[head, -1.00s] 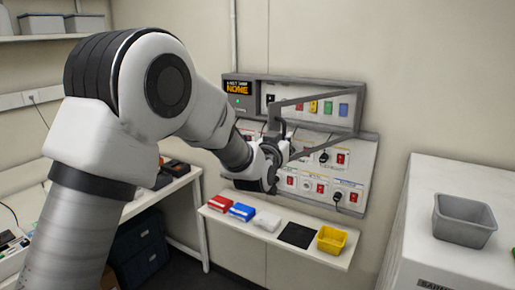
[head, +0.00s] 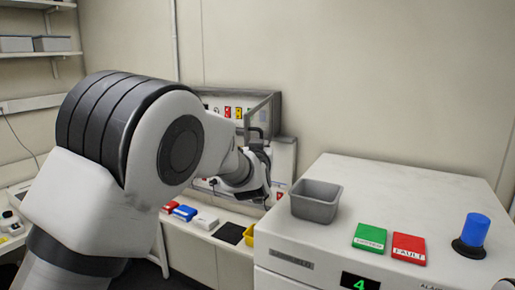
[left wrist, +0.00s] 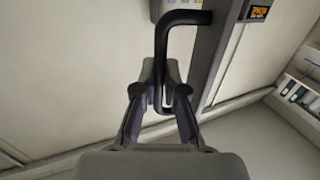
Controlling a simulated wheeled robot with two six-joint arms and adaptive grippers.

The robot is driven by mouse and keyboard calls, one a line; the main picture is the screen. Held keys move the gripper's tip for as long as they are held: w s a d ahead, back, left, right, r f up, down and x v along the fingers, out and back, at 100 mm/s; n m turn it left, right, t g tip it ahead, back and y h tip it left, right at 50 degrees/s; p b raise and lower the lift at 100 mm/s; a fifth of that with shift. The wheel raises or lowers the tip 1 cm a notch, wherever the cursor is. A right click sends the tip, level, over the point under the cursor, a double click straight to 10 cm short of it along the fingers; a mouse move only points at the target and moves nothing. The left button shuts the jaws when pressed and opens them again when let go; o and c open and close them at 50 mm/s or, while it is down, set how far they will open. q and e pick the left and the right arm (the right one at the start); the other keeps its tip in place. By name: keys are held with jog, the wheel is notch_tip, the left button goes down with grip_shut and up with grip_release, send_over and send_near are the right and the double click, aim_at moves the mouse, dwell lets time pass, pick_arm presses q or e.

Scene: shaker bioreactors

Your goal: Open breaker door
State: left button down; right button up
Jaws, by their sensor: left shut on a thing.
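The breaker panel (head: 208,107) is on the back wall in the head view, with a row of coloured breakers (head: 232,112). Its grey-framed door (head: 262,104) stands out from the panel at an angle, so the panel is at least partly open. My left gripper (left wrist: 165,92) is shut on the black bent door handle (left wrist: 161,48) in the left wrist view. The grey door frame (left wrist: 208,62) runs beside the handle there. In the head view my left arm hides part of the panel, and the fingertips are hard to make out. My right gripper is not in view.
A narrow shelf (head: 208,228) below the panel holds small boxes and a yellow bin (head: 249,235).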

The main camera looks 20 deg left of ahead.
pick_arm(q)
jog(key=shift+w+d+r, duration=0.1)
jog(key=shift+d+r, duration=0.1)
jog(key=shift+r, duration=0.05)
jog(key=shift+a+r, duration=0.1)
jog(key=shift+a, duration=0.05)
